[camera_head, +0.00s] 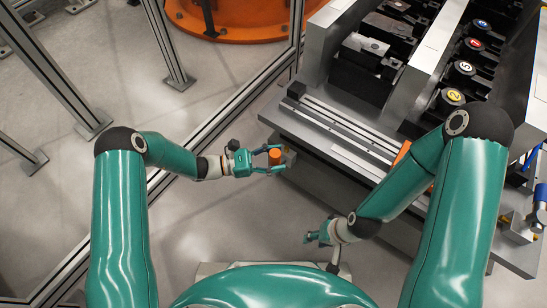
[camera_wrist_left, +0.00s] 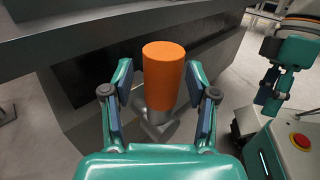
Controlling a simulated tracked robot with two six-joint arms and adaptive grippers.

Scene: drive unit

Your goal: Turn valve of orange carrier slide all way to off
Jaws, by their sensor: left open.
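An orange cylindrical knob (camera_head: 275,155) on a grey metal fitting stands at the near left corner of the metal bench. In the left wrist view the knob (camera_wrist_left: 164,75) rises upright between the spread fingers of my left gripper (camera_wrist_left: 159,88). The left gripper is open, one finger on each side of the knob, with a gap visible at least on the left. In the head view my left gripper (camera_head: 272,159) reaches the knob from the left. My right gripper (camera_head: 314,237) hangs low in front of the bench, away from the knob; its jaw opening is unclear.
The metal bench (camera_head: 330,136) carries rails and black units with numbered round caps (camera_head: 454,96). Another orange part (camera_head: 402,152) is partly hidden behind my right arm. A metal frame post (camera_head: 165,40) stands at left. The floor between my arms is clear.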

